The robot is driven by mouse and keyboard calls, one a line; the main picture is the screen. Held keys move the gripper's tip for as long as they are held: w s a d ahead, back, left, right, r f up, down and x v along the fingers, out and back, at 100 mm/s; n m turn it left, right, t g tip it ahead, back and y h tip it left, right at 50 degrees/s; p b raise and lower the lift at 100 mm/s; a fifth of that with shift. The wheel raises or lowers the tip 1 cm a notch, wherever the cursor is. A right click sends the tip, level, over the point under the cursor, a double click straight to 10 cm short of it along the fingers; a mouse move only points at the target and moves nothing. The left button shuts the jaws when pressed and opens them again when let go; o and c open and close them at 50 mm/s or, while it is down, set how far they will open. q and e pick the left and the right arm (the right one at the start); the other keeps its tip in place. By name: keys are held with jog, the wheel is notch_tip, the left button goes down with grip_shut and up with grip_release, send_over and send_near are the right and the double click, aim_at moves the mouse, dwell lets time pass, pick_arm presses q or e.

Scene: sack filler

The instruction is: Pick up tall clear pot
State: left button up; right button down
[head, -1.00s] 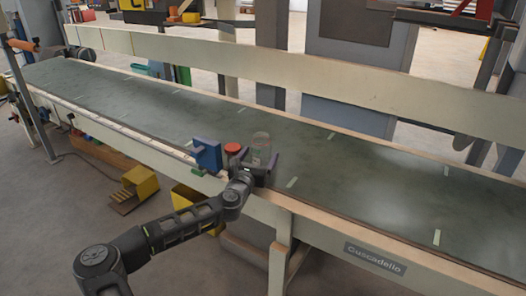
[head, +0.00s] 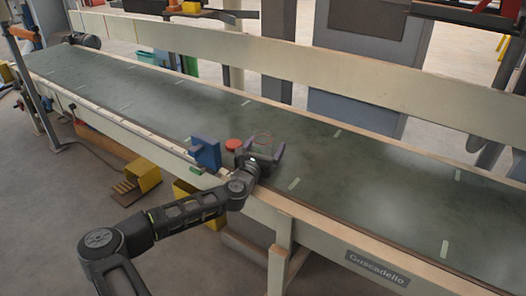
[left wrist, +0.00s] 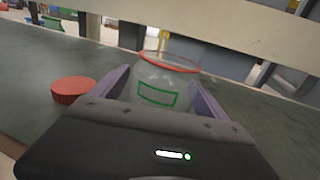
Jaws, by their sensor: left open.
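The tall clear pot (left wrist: 158,82) stands on the green belt. It has a red rim and a green rectangle outline on its side. In the head view mostly its rim (head: 262,138) shows above my gripper. My left gripper (head: 265,153) is open, with its two purple fingers on either side of the pot in the left wrist view (left wrist: 160,88). I cannot tell whether either finger touches it. The pot's base is hidden behind the gripper body. My right gripper is not in view.
A red round lid (head: 233,145) lies on the belt left of the pot. A blue block (head: 206,153) stands at the belt's near edge, left of my gripper. A pale rail (head: 330,75) runs along the far side. The belt (head: 370,190) to the right is clear.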

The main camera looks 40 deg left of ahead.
pick_arm(q)
jog(key=shift+c, duration=0.4)
jog(key=c, duration=1.4)
notch_tip(320, 180, up, 10)
jog(key=p, duration=0.4)
jog(key=shift+r, duration=0.1)
